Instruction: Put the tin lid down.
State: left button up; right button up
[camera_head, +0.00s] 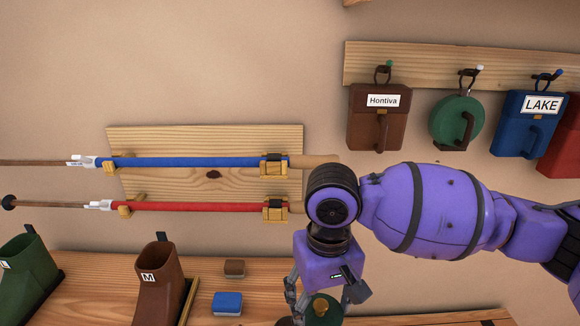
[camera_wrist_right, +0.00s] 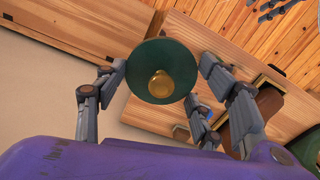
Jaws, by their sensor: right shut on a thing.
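The tin lid is a dark green round disc with a brass knob. In the head view the lid (camera_head: 332,314) is at the bottom edge, partly cut off, between the fingers of my right gripper (camera_head: 320,300). In the right wrist view the lid (camera_wrist_right: 152,56) is between the fingers, its knob facing the camera. My right gripper is shut on it, over or near the wooden bench top (camera_head: 400,320). The gap between lid and bench is hidden. My left gripper is not in view.
A brown boot (camera_head: 160,285) and a green boot (camera_head: 28,270) stand left on the bench. A blue block (camera_head: 227,303) and a brown block (camera_head: 234,268) lie nearby. Blue (camera_head: 190,162) and red (camera_head: 190,206) poles rest on a wall rack. Several bags hang at upper right.

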jog(key=s+d+m+p, duration=0.1)
jog(key=s+d+m, duration=0.1)
jog(key=d, duration=0.9)
jog(key=shift+s+r+m, duration=0.25)
jog(key=shift+s+m, duration=0.05)
